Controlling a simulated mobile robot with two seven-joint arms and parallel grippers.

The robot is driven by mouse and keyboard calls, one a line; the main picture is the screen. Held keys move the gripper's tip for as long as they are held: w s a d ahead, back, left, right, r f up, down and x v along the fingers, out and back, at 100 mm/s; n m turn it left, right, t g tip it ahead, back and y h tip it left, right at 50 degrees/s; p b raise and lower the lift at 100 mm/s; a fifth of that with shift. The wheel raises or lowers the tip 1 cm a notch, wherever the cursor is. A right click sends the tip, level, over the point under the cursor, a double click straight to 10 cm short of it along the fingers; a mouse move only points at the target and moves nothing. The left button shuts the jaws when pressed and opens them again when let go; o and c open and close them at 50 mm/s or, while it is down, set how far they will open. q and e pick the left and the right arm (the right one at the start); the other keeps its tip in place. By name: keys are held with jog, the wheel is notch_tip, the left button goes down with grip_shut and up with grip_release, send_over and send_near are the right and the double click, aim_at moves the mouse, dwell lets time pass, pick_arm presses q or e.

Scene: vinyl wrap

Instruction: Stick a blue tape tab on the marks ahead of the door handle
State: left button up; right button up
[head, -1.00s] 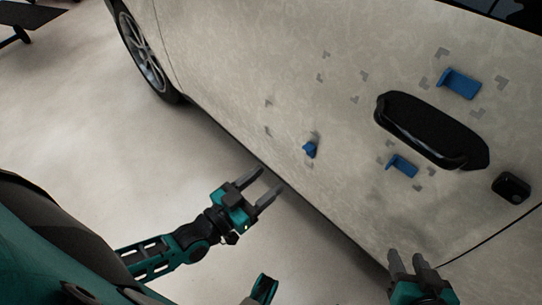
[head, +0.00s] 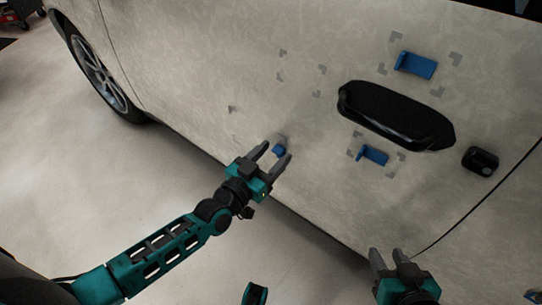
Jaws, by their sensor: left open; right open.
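The door handle (head: 395,115) is a black bar on the pale grey car door. Grey corner marks (head: 316,94) sit on the door to the left of the handle, with bare surface between them. My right gripper (head: 387,256) is open and empty, low in front of the door.
A blue tab (head: 416,65) lies among corner marks above the handle, and another (head: 373,155) lies among marks below it. A small black fitting (head: 480,160) is right of the handle. A wheel (head: 98,75) stands at the left. Open floor (head: 95,185) lies lower left.

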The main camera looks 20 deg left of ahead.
pick_arm(q)
jog(key=shift+c, duration=0.2)
grip_shut()
jog(key=c, duration=0.7)
grip_release()
grip_shut()
jog(key=shift+s+a+p, duration=0.25)
jog(key=shift+s+p, duration=0.15)
jog(key=shift+s, duration=0.25)
jog(key=p+v, duration=0.2)
jog(key=v, duration=0.4)
jog(key=shift+s+p, duration=0.35)
jog(key=shift+s, duration=0.05)
jog(key=shift+a, duration=0.1)
